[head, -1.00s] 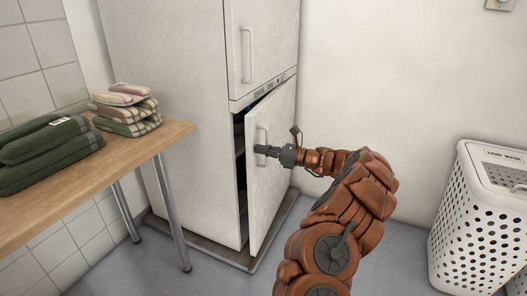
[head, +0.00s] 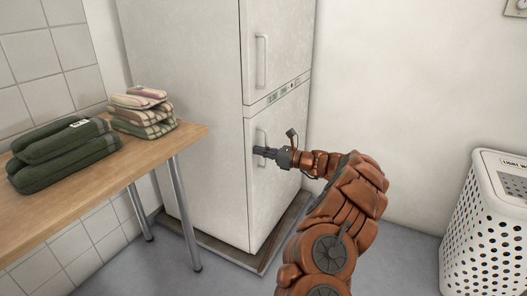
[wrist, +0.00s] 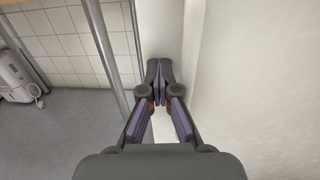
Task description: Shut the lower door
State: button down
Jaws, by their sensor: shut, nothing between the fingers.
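The lower door (head: 276,178) of the white fridge-freezer sits flush with the cabinet in the head view, with no dark gap along its left edge. Its vertical handle (head: 261,138) is at the upper left of the door, partly behind my fingers. My gripper (head: 257,151) is shut and empty, with its tips at the handle and the door's left edge. I cannot tell whether they touch. In the wrist view my gripper (wrist: 160,70) has its fingertips together, close to a white surface.
The upper door (head: 277,50) is shut. A wooden table (head: 120,172) with folded green towels (head: 62,153) and a stack of checked cloths (head: 143,113) stands left of the fridge. A white perforated laundry basket (head: 484,225) stands at the right. Floor between is clear.

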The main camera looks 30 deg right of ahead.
jog(key=a+p+v, duration=0.1)
jog(key=p+v, duration=0.3)
jog(key=v, duration=1)
jog(key=shift+s, duration=0.3)
